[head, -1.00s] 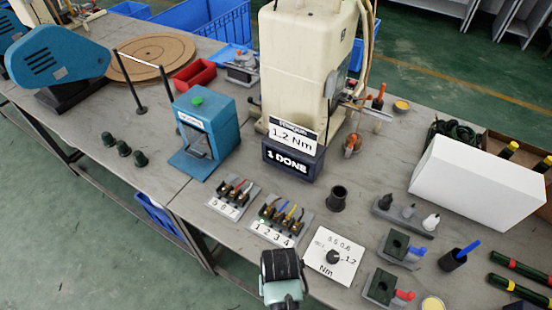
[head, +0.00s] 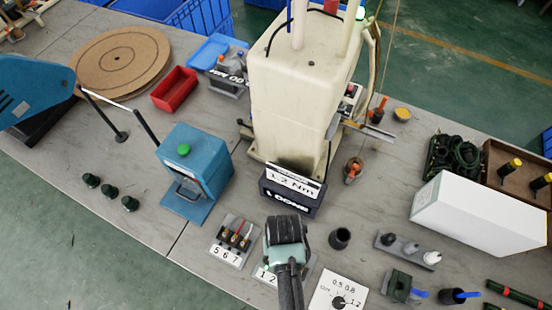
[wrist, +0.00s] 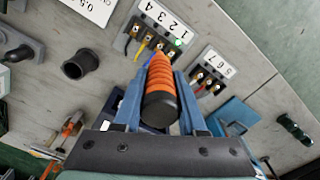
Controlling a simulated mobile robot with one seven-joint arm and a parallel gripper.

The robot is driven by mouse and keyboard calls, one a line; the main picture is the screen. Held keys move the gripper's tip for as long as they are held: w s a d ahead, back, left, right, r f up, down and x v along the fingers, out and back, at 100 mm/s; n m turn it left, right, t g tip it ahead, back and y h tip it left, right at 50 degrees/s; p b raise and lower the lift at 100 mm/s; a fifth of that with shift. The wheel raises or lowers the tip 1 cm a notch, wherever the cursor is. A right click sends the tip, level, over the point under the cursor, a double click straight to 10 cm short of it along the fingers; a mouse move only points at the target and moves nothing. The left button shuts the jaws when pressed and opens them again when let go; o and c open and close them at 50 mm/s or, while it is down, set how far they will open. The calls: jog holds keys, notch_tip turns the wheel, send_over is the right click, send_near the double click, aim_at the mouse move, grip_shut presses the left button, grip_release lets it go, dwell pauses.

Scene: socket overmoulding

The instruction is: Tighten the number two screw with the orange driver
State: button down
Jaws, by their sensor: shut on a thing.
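My gripper (wrist: 158,84) is shut on the orange driver (wrist: 161,78), whose ribbed orange handle and black end cap lie between the blue fingers. The driver points at the 1-2-3-4 terminal block (wrist: 138,58); whether its tip touches a screw, and which one, I cannot tell. A small green light (wrist: 179,42) shows by the block's number 1 end. In the head view my gripper (head: 287,262) hides most of that block; its label (head: 265,276) shows only 1 and 2. The driver is hidden there.
The 5-6-7 block (head: 227,254) stands close on the left. A torque dial card (head: 322,292) lies right, with a black cup (head: 340,238) behind. A display (head: 293,185) reads 1.2 Nm, with a DONE sign (head: 286,200) below. A blue press (head: 195,170) stands left.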

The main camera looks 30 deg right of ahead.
jog(key=shift+w+d, duration=0.1)
jog(key=shift+w, duration=0.2)
jog(key=shift+s+r, duration=0.2)
jog(key=shift+s, duration=0.1)
jog(key=shift+f, duration=0.1)
notch_tip(320, 180, down, 6)
jog(key=b, duration=0.3)
jog(key=shift+w+b, duration=0.15)
jog(key=shift+b, duration=0.2)
jog(key=shift+f, duration=0.15)
jog(key=shift+p, duration=0.5)
dwell(1.2)
